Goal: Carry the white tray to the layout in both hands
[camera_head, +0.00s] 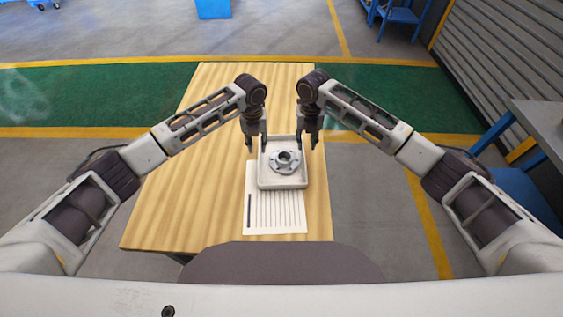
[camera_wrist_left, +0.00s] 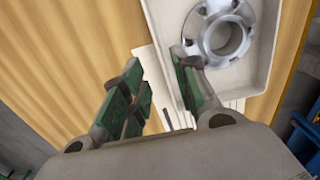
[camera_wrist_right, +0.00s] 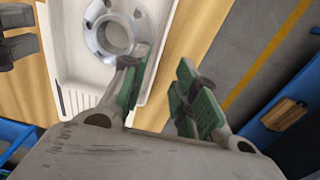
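The white tray (camera_head: 283,184) is a shallow square tray on the wooden table, holding a grey flanged ring part (camera_head: 286,158). The layout, a white sheet with dark lines (camera_head: 275,215), lies nearer me, partly covered by the tray. My left gripper (camera_head: 256,147) is open at the tray's left wall. In the left wrist view, its fingers (camera_wrist_left: 157,58) stand apart, one toward the tray's inside, one outside. My right gripper (camera_head: 306,147) is open at the right wall, its fingers (camera_wrist_right: 162,57) likewise apart in the right wrist view. I cannot tell whether the fingers touch the walls.
The wooden table (camera_head: 165,215) is bare to the left of the sheet and tray. Its right edge runs close beside the tray. A grey bench (camera_head: 540,122) stands on the floor at the right, apart from the table.

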